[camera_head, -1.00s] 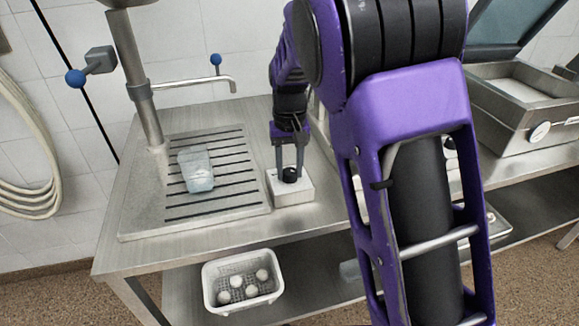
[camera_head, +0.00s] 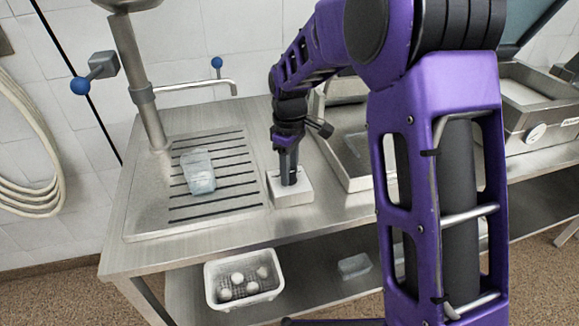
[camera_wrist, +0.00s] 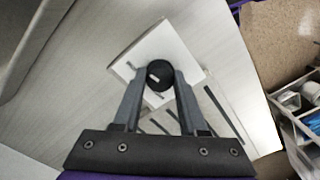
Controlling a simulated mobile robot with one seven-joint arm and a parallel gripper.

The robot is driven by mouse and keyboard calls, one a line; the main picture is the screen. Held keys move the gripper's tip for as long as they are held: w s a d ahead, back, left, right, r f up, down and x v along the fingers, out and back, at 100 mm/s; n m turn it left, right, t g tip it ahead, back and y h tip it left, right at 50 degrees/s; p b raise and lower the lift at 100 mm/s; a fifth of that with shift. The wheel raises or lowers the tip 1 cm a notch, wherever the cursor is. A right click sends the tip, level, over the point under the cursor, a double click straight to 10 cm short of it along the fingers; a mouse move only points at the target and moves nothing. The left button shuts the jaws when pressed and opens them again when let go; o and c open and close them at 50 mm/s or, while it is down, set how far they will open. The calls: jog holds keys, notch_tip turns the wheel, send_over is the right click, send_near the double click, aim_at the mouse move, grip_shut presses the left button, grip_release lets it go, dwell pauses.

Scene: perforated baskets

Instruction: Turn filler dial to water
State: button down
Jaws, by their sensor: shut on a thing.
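The filler dial (camera_wrist: 159,75) is a round black knob with a pale mark, on top of a white block (camera_head: 291,193) on the steel counter, right of the slotted drain board. The block also shows in the wrist view (camera_wrist: 166,43). My gripper (camera_head: 289,181) points down over the block. In the wrist view my gripper (camera_wrist: 158,80) has one finger on each side of the dial, shut on it. In the head view the fingers hide most of the dial. Which label the mark faces cannot be read.
A clear container (camera_head: 198,172) lies on the slotted drain board (camera_head: 228,205), left of the block. A steel tray (camera_head: 352,160) is close on the right. A bent tap (camera_head: 195,84) is behind. A white basket (camera_head: 243,278) with several pale balls sits on the lower shelf.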

jog(key=n+p, duration=0.1)
jog(key=n, duration=0.3)
jog(key=shift+r+p, duration=0.15)
jog(key=shift+p, duration=0.15)
jog(key=shift+n+p, duration=0.45)
jog(key=shift+n, duration=0.75)
jog(key=shift+c, duration=2.2)
grip_release()
notch_tip(320, 180, up, 17)
jog(key=p, duration=0.1)
jog(key=shift+r, duration=0.1)
